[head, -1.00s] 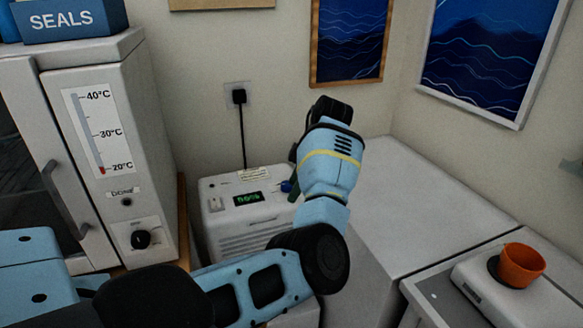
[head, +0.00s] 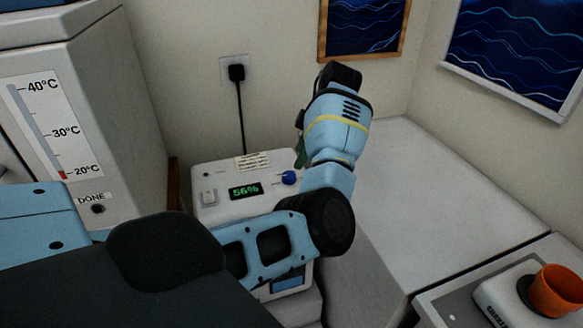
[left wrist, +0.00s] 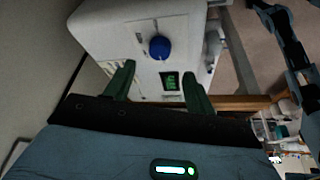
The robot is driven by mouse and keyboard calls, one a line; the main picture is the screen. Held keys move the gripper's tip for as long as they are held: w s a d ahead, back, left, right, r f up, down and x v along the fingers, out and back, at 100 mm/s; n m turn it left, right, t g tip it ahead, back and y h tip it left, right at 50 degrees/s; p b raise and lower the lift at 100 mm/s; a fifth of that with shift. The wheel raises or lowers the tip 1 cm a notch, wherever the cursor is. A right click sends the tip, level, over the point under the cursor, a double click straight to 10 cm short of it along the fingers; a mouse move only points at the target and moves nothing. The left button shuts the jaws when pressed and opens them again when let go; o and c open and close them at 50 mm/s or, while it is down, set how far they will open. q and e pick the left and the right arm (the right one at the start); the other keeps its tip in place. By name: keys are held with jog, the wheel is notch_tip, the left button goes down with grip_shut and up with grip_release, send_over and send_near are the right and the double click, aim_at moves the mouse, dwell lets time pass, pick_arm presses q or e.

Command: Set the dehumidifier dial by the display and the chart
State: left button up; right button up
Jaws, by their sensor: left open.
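The white dehumidifier (head: 222,212) stands against the wall. Its green display (head: 245,190) reads 56%. The blue dial (head: 289,177) is right of the display, and the small printed chart (head: 253,162) lies behind them; its text is too small to read. My left gripper (head: 301,154) is just right of the dial, its fingers partly hidden by my wrist. In the left wrist view the open, empty green fingers (left wrist: 158,80) point toward the dehumidifier's top. The blue dial (left wrist: 159,47) shows beyond the fingertips, apart from them, and the display (left wrist: 170,81) lies between the fingers.
A rocker switch (head: 208,197) is left of the display. A plug (head: 237,73) with a black cord is in the wall behind. A cabinet with a thermometer scale (head: 50,118) stands left. A bare white surface (head: 440,195) is right, with an orange cup (head: 556,290) near the corner.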

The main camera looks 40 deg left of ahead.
aim_at(289, 174)
pick_arm(q)
jog(key=x, duration=0.6)
jog(key=shift+a+f, duration=0.15)
jog(key=shift+f, duration=0.35)
pick_arm(e)
jog(key=shift+w+r, duration=0.3)
jog(key=shift+w, duration=0.25)
pick_arm(q)
jog(key=c, duration=1)
jog(key=shift+o, duration=0.2)
pick_arm(e)
jog(key=shift+s, duration=0.15)
jog(key=shift+r, duration=0.1)
